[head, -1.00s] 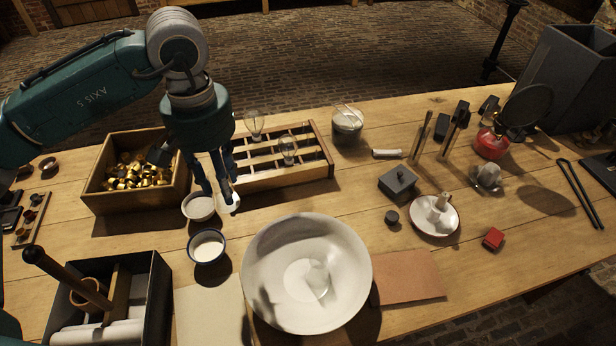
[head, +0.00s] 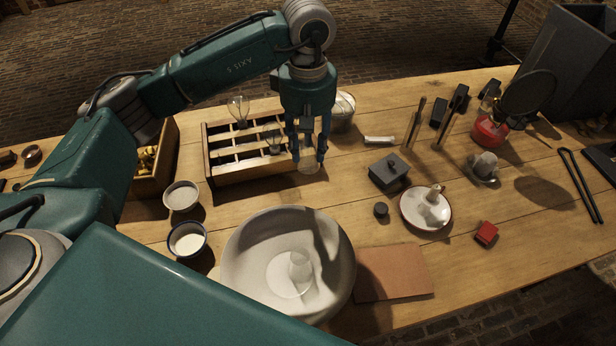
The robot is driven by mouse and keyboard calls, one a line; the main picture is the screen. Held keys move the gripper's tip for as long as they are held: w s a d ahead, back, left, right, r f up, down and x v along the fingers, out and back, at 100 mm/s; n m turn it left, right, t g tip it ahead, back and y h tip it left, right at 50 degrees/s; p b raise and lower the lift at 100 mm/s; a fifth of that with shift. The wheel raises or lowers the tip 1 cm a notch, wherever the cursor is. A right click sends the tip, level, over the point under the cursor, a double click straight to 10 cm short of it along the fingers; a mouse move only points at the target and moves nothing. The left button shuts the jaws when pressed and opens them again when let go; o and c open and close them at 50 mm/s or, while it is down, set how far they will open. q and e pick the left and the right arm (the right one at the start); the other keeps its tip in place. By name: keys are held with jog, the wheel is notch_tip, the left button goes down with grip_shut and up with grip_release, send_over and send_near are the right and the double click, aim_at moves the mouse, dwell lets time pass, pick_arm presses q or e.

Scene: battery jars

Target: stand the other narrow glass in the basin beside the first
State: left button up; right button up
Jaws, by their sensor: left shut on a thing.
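My left gripper (head: 308,157) points down above the table behind the basin, shut on a narrow clear glass (head: 308,166). Only the glass's lower end shows clearly below the fingers. The wide pale basin (head: 245,235) stands at the front of the table. One narrow glass (head: 300,268) stands inside it, near the middle, faint against the pale bottom. The held glass is outside the basin, past its far rim. My right gripper is out of view.
A divided wooden crate (head: 212,178) with bulb-shaped glasses (head: 238,108) stands just left of the gripper. Two small bowls (head: 181,196) (head: 187,240) sit left of the basin. A brown sheet (head: 395,273) lies to its right. A dark lidded box (head: 389,172) stands farther right.

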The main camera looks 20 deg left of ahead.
aim_at(309, 167)
pick_arm(q)
notch_tip(309, 167, down, 7)
jog(key=shift+p, duration=0.55)
notch_tip(309, 167, down, 4)
jog(key=shift+f+p, duration=0.25)
jog(key=shift+p, duration=0.2)
jog(key=shift+f, duration=0.15)
jog(key=shift+f+b, duration=0.2)
jog(key=shift+b, duration=0.1)
jog(key=o, duration=1.3)
jog(key=shift+o, duration=0.2)
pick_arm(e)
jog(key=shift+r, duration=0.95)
pick_arm(q)
jog(key=shift+r, duration=0.15)
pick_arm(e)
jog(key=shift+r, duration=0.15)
